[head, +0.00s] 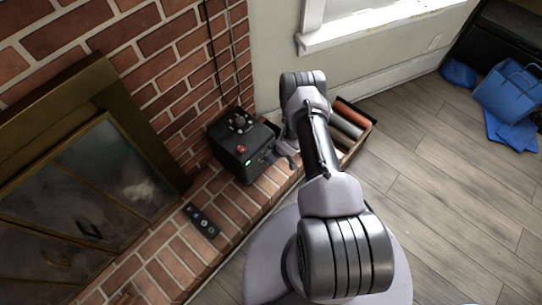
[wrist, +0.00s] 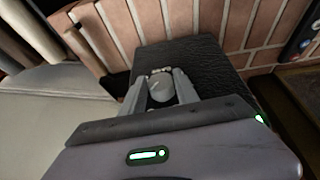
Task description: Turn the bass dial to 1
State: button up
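A black box-shaped unit (head: 222,160) stands on the brick hearth, with small dark dials (head: 238,122) on its top. A red knob (head: 241,149) and a green light (head: 248,162) are on it too. My gripper (head: 287,159) is at the unit's right side in the head view. In the wrist view, the fingers of my gripper (wrist: 163,82) stand on either side of a rounded grey dial (wrist: 162,89) in front of the unit's black surface (wrist: 205,62). Small pale marks show beyond this dial, too small to read. I cannot tell whether the fingers touch it or which dial it is.
A dark remote-like panel (head: 201,220) lies on the hearth in front of the fireplace (head: 100,185). A crate (head: 362,143) with rolled items is behind my arm. Blue bags (head: 510,95) are at the far right. The wooden floor (head: 440,170) is clear.

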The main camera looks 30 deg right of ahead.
grip_shut()
jog(key=shift+a+r+p, duration=0.1)
jog(key=shift+p, duration=0.35)
jog(key=n+t+h, duration=0.1)
jog(key=h, duration=0.2)
jog(key=n+t+h, duration=0.1)
jog(key=t+h, duration=0.1)
jog(key=h, duration=0.1)
jog(key=a+f+t+h, duration=0.1)
jog(key=h, duration=0.3)
jog(key=shift+s+f+n+t+b, duration=0.1)
jog(key=shift+s+n+t+b, duration=0.2)
jog(key=shift+n+b, duration=0.1)
jog(key=shift+w+a+h, duration=0.1)
jog(key=shift+h, duration=0.2)
